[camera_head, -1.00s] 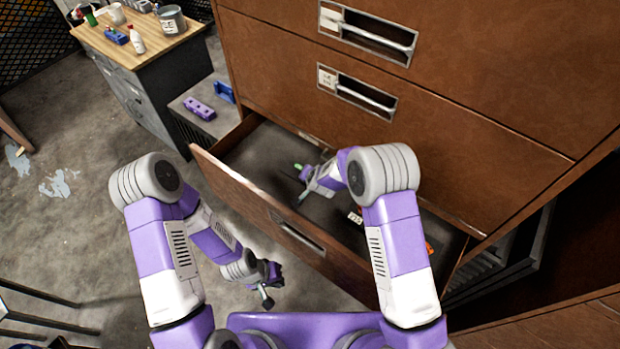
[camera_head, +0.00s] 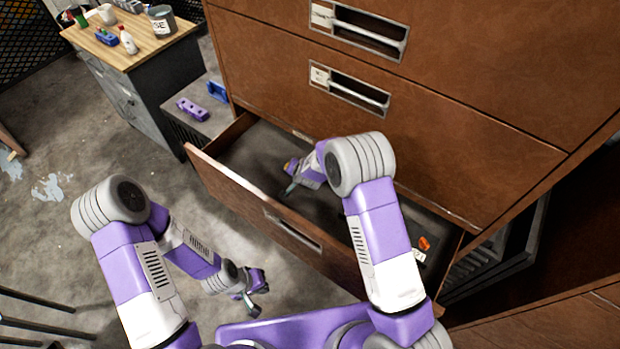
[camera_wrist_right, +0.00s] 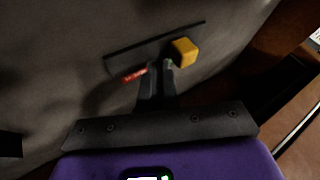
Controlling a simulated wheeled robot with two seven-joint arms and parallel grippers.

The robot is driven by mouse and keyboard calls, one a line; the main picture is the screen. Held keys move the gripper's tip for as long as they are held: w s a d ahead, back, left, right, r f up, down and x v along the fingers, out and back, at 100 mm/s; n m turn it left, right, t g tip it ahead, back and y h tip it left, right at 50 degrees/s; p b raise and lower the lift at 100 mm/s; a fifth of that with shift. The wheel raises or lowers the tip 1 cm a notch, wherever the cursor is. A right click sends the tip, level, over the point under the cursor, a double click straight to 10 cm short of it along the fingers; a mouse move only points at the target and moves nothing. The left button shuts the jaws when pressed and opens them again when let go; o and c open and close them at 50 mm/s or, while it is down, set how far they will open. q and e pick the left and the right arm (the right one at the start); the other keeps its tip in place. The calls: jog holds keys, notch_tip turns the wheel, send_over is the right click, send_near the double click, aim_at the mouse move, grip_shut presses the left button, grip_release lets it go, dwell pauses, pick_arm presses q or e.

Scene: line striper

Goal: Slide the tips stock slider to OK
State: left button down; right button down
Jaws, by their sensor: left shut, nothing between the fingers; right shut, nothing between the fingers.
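The slider shows in the right wrist view as a dark straight track (camera_wrist_right: 125,56) on a grey surface, with a yellow block-like knob (camera_wrist_right: 185,50) near its right part. A small red label (camera_wrist_right: 134,75) lies by the track's left end; its text is unreadable. My right gripper (camera_wrist_right: 160,66) is shut and empty, its tips just left of the knob; I cannot tell if they touch. My left gripper (camera_head: 254,308) is shut and empty outside the drawer.
The open drawer (camera_head: 225,185) belongs to a tall brown cabinet (camera_head: 450,140). An orange item (camera_head: 424,243) and a white one (camera_head: 419,256) lie at the drawer's right end. A workbench (camera_head: 135,45) and a low grey stand (camera_head: 205,125) are at the left. The floor at left is mostly clear.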

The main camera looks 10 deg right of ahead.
jog(key=shift+s+d+f+b, duration=0.2)
jog(key=shift+s+d+b, duration=0.25)
jog(key=shift+s+d, duration=0.4)
jog(key=p+v, duration=0.1)
jog(key=v, duration=0.9)
jog(key=shift+r+p, duration=0.15)
jog(key=shift+p, duration=0.25)
